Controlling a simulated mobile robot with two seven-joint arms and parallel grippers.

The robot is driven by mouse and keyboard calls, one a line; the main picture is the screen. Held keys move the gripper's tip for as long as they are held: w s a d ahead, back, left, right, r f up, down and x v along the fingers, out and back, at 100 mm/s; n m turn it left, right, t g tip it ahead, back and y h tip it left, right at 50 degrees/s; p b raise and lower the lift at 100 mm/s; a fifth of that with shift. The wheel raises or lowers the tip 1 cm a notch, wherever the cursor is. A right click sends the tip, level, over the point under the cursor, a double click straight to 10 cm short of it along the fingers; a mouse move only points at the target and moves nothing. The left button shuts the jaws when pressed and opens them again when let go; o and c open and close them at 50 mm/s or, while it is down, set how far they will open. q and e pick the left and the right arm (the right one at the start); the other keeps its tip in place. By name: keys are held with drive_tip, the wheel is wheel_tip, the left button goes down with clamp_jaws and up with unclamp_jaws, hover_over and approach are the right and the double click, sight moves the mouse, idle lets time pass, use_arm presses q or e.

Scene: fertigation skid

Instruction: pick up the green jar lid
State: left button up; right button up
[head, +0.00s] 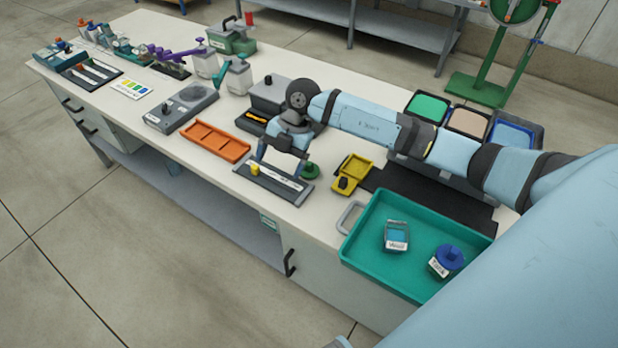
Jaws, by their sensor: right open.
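A small round green jar lid (311,171) lies on the bench top, just right of a dark flat tray with a white strip (273,184). My right gripper (281,163) reaches in from the right and points down. Its two fingers are spread apart, with nothing seen between them. The gripper is left of the lid and above the dark tray; its right finger is close to the lid, and I cannot tell whether they touch. A small yellow piece (255,169) is near the left finger. My left gripper is not in view.
An orange tray (217,141) lies to the left, a yellow tray (355,166) to the right. A teal tray (372,263) holds an open jar (397,236) and a blue-lidded jar (446,262). Behind my arm stand several coloured bins (428,106). A grey device (181,107) stands further left.

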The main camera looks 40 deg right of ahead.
sight(308, 164)
drive_tip(key=w+d+r+m+h+b, duration=0.1)
drive_tip(key=w+d+h, duration=0.15)
drive_tip(key=d, duration=0.25)
drive_tip(key=w+d+r+m+h, duration=0.1)
drive_tip(key=d+m+h, duration=0.15)
drive_tip(key=d, duration=0.25)
drive_tip(key=shift+n, duration=0.35)
wheel_tip(308, 164, down, 8)
drive_tip(key=shift+f, duration=0.1)
drive_tip(key=f, duration=0.4)
drive_tip(key=shift+s+f, duration=0.2)
drive_tip(key=shift+s, duration=0.15)
drive_tip(key=shift+f, duration=0.3)
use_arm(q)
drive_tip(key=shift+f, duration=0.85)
use_arm(e)
drive_tip(key=c, duration=1)
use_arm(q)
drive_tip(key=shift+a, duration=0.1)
use_arm(e)
drive_tip(key=shift+r, duration=0.1)
